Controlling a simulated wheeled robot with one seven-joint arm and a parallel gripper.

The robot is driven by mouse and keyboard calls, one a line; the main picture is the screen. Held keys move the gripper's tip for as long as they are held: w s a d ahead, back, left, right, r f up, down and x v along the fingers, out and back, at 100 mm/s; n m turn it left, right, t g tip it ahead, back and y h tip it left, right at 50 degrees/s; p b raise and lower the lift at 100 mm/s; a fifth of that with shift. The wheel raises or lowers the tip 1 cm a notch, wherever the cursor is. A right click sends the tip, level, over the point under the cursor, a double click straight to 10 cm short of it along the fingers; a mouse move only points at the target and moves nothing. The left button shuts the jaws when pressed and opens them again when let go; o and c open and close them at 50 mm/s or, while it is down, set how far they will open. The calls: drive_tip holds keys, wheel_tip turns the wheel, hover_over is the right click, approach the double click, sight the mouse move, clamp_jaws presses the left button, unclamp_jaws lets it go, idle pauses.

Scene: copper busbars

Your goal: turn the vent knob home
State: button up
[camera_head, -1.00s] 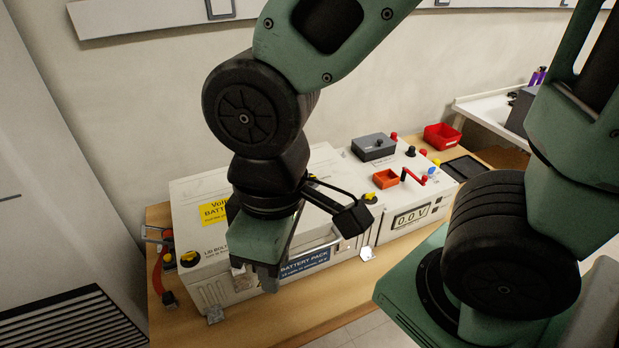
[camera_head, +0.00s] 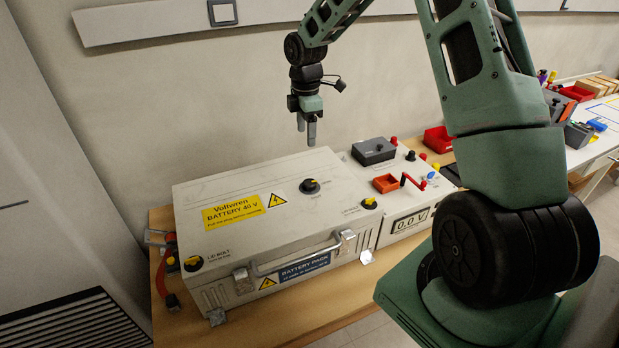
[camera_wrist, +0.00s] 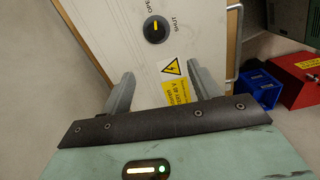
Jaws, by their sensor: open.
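The vent knob (camera_head: 310,186) is a round black knob on the lid of the white battery pack (camera_head: 240,245), beside the yellow warning triangle. In the wrist view the knob (camera_wrist: 156,29) shows a yellow pointer line, with the words OPEN and SHUT printed beside it. The line lies nearer the SHUT side, but its exact setting is hard to read. My gripper (camera_head: 307,138) hangs above the back part of the lid, fingers pointing down, apart from the knob. In the wrist view the gripper (camera_wrist: 160,92) has its fingers spread with nothing between them.
Yellow-marked lid bolts (camera_head: 193,263) sit at the front corners, and a metal handle (camera_head: 295,258) runs along the front. The lid top is otherwise clear.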

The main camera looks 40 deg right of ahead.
sight(310, 182)
drive_tip(key=f+p, duration=0.1)
drive_tip(key=f, duration=0.5)
drive_tip(key=d+f+p, duration=0.1)
drive_tip(key=f, duration=0.4)
drive_tip(key=f+p, duration=0.1)
drive_tip(key=f, duration=0.5)
drive_tip(key=shift+w+d+f, duration=0.1)
drive_tip(key=shift+d+f, duration=0.05)
drive_tip(key=shift+f, duration=0.2)
drive_tip(key=shift+c, duration=0.3)
drive_tip(key=c, duration=0.9)
